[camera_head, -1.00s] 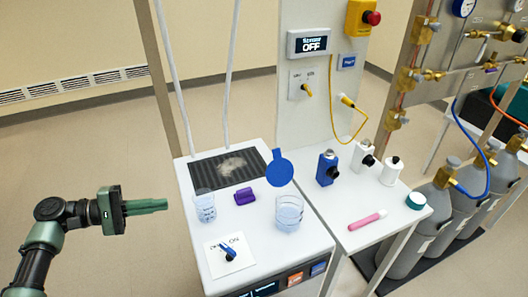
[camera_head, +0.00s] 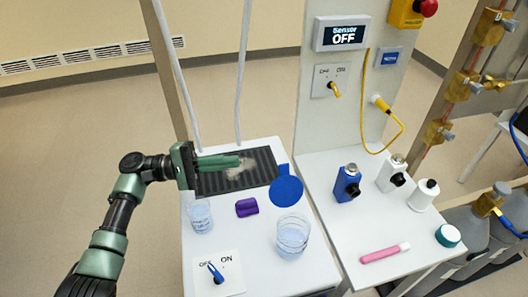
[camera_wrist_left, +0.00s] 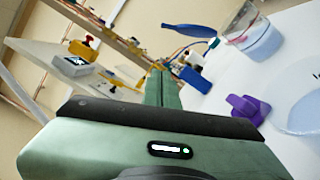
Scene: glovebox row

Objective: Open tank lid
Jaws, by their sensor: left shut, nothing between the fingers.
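The tank (camera_head: 292,236) is a clear round vessel with pale blue liquid on the white bench. Its blue round lid (camera_head: 286,191) with a small tab stands raised at the tank's far side, leaving the mouth uncovered. In the left wrist view the lid (camera_wrist_left: 190,31) shows nearly edge-on, sticking out from the tank's rim (camera_wrist_left: 258,38). My left gripper (camera_head: 239,161) is shut and empty, above the black ribbed panel, left of and behind the lid and apart from it. Its green fingers (camera_wrist_left: 160,80) also show in the left wrist view. My right gripper is not in view.
A clear beaker (camera_head: 200,217), a purple block (camera_head: 247,207) and an OFF/ON switch plate (camera_head: 232,279) share the bench with the tank. The black ribbed panel (camera_head: 208,184) lies at the back. Blue (camera_head: 346,185) and white bottles (camera_head: 391,172) stand right.

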